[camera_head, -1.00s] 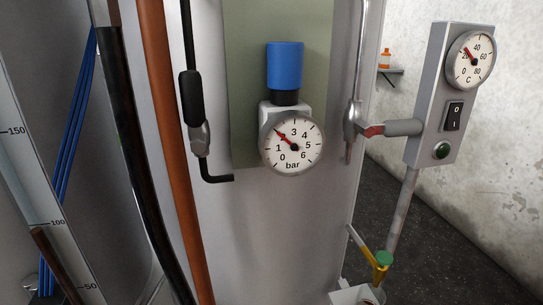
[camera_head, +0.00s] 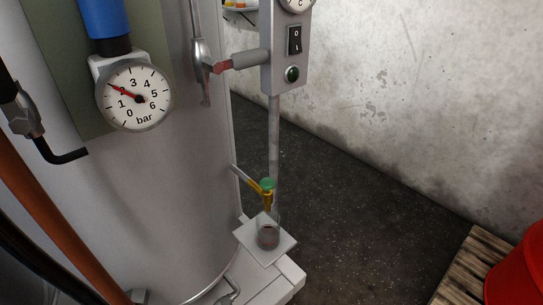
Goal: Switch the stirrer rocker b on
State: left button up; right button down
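A black rocker switch (camera_head: 295,40) marked 0 and 1 sits on the grey control box (camera_head: 270,70) at the top of the head view. No letter b can be read on it, and I cannot tell which way it is tipped. A round green button (camera_head: 292,74) sits just below it. A dial gauge (camera_head: 297,3) above it is cut off by the top edge. Neither of my grippers shows in the view.
A green-handled tap (camera_head: 267,186) is above a glass vessel (camera_head: 268,236). A pallet (camera_head: 458,268) and red drum (camera_head: 518,272) are lower right. Dark floor (camera_head: 350,210) between is clear.

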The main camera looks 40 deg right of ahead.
aim_at(294, 43)
jog(key=z, duration=1.25)
